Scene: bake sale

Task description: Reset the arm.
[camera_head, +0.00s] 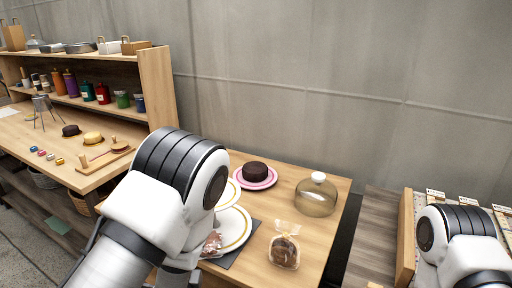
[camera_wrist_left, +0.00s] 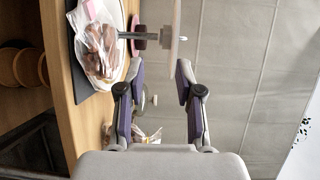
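My left arm fills the left middle of the head view, in front of the small table. Its gripper is hidden there, but it shows in the left wrist view (camera_wrist_left: 156,78). Its two fingers are spread apart with nothing between them. Beyond them, a bagged brown baked good (camera_wrist_left: 100,48) lies on a white plate (camera_wrist_left: 128,12). In the head view, part of a bagged item (camera_head: 212,243) shows on a gold-rimmed white plate (camera_head: 237,226), partly behind my arm. My right arm is at the lower right of the head view; its gripper is out of sight.
The small table (camera_head: 265,271) holds a chocolate cake on a pink plate (camera_head: 255,184), a glass dome (camera_head: 317,196) and another bagged bake (camera_head: 285,252). A wooden workbench with shelf (camera_head: 157,75) stands left. A wooden case (camera_head: 405,240) is beside my right arm.

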